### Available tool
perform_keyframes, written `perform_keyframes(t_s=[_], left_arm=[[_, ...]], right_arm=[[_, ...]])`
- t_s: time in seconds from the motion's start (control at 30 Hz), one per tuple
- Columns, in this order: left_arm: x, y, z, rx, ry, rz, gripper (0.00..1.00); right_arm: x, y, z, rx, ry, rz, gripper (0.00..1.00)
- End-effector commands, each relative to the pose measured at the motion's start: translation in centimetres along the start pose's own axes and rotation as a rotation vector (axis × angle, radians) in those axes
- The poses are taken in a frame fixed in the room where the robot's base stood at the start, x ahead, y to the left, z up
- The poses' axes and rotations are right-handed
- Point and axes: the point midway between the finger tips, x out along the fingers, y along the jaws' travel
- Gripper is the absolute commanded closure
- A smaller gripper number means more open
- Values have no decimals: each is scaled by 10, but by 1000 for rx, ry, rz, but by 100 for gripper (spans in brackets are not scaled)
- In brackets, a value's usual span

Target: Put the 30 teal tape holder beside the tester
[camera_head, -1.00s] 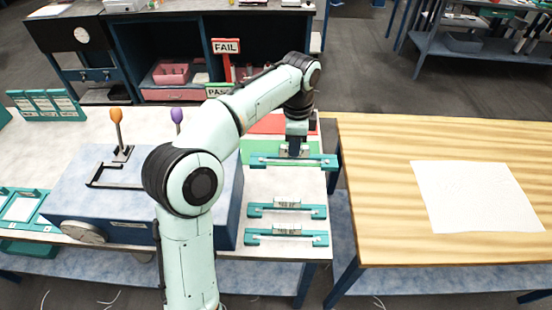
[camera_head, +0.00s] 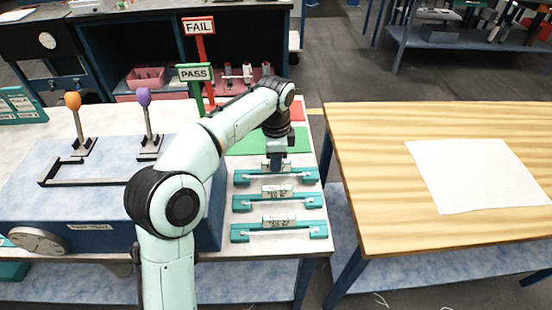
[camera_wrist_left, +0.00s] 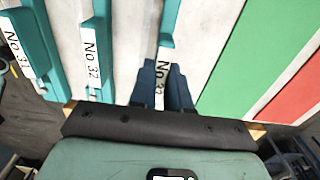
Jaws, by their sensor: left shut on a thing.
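My left gripper (camera_head: 276,164) is shut on a teal tape holder (camera_head: 303,175), the farthest of three lying in a row to the right of the blue tester (camera_head: 105,205). The held holder is at or just above the pale table top; contact is unclear. In the left wrist view the gripper (camera_wrist_left: 162,92) grips it at its white label (camera_wrist_left: 163,70), which reads "No 3" and a digit partly hidden. The other two holders there are labelled No 32 (camera_wrist_left: 93,55) and No 31 (camera_wrist_left: 18,50). My right gripper is not in view.
A green mat (camera_head: 240,140) and a red mat (camera_head: 298,110) lie just beyond the held holder. PASS (camera_head: 195,73) and FAIL (camera_head: 199,27) signs stand behind. The tester has orange and purple levers. A wooden table (camera_head: 370,150) with a white sheet stands right, across a gap.

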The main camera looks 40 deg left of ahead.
Motion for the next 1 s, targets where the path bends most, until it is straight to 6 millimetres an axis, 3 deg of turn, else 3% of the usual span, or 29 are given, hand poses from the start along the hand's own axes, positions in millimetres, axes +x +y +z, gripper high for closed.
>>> perform_keyframes(t_s=[0.87, 0.9, 0.97, 1.0], left_arm=[[12, 0, 0, 0, 0, -1, 100], [12, 0, 0, 0, 0, -1, 74], [12, 0, 0, 0, 0, -1, 55], [12, 0, 0, 0, 0, -1, 54]], right_arm=[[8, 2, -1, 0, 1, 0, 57], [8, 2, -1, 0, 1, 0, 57], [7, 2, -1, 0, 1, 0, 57], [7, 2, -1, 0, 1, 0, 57]])
